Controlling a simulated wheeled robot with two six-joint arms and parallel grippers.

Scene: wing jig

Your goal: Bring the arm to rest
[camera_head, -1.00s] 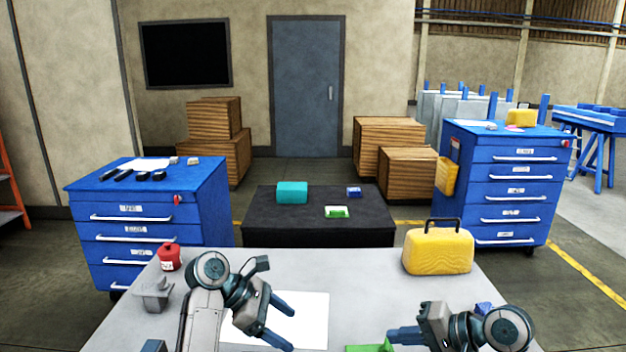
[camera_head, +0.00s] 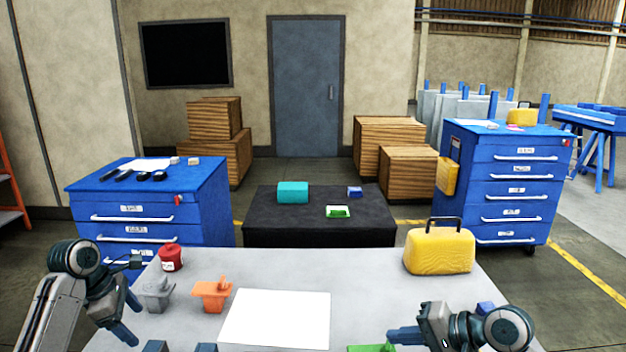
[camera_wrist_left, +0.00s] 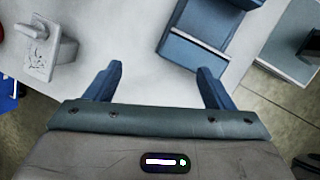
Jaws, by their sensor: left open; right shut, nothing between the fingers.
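My left gripper (camera_head: 128,318) is at the left edge of the grey table (camera_head: 195,330) in the head view, raised and apart from the things there. In the left wrist view its two fingers (camera_wrist_left: 158,85) stand wide apart with nothing between them. My right gripper (camera_head: 391,337) is at the front right of the table, its fingers together beside a green piece (camera_head: 370,348). The picture's lower edge cuts off part of that piece.
A grey part (camera_head: 157,293), an orange part (camera_head: 211,294) and a red canister (camera_head: 171,258) stand on the left of the table. A white sheet (camera_head: 276,318) lies mid-table. A yellow case (camera_head: 438,250) stands at the right. Blue blocks (camera_head: 155,346) show at the front edge.

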